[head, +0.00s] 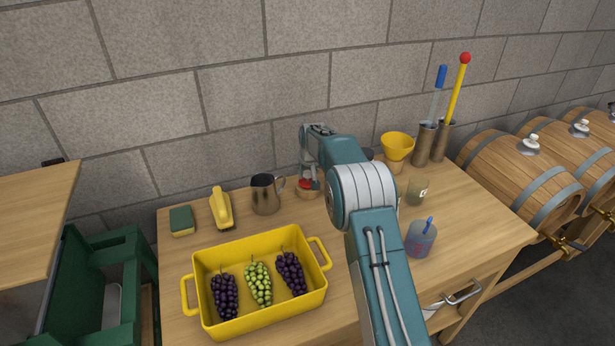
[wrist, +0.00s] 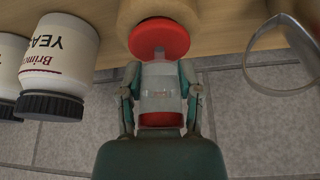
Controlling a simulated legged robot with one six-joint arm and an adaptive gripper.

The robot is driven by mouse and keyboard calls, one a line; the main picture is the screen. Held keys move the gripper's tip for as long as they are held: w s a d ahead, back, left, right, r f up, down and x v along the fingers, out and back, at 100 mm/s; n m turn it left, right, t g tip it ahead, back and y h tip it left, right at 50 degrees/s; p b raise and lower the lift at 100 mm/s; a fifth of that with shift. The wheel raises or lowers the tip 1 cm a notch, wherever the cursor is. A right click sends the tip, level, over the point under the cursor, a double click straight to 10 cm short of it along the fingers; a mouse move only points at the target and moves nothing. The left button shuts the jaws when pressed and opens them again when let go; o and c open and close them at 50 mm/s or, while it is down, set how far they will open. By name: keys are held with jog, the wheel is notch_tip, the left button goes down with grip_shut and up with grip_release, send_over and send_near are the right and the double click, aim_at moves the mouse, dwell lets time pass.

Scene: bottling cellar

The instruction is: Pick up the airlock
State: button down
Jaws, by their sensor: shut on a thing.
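The airlock has a clear body (wrist: 160,85) with a red disc at one end and a red part at the other, seen in the wrist view. My gripper (wrist: 162,92) is shut on the clear body, one finger on each side. In the head view my gripper (head: 311,178) points down at the back of the table, with the airlock's red part (head: 306,184) just below it. A small wooden piece (head: 307,194) is under the red part; I cannot tell whether they touch.
A metal pitcher (head: 265,194) stands close to the left of my gripper. White yeast jars (wrist: 62,55) show in the wrist view. A yellow tray (head: 262,325) with grapes is in front. A yellow funnel (head: 397,146) and a cup (head: 421,240) stand right.

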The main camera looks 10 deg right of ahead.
jog(key=s+d+r, duration=0.2)
jog(key=s+r, duration=1)
jog(key=s, duration=0.1)
jog(key=shift+s+d, duration=0.4)
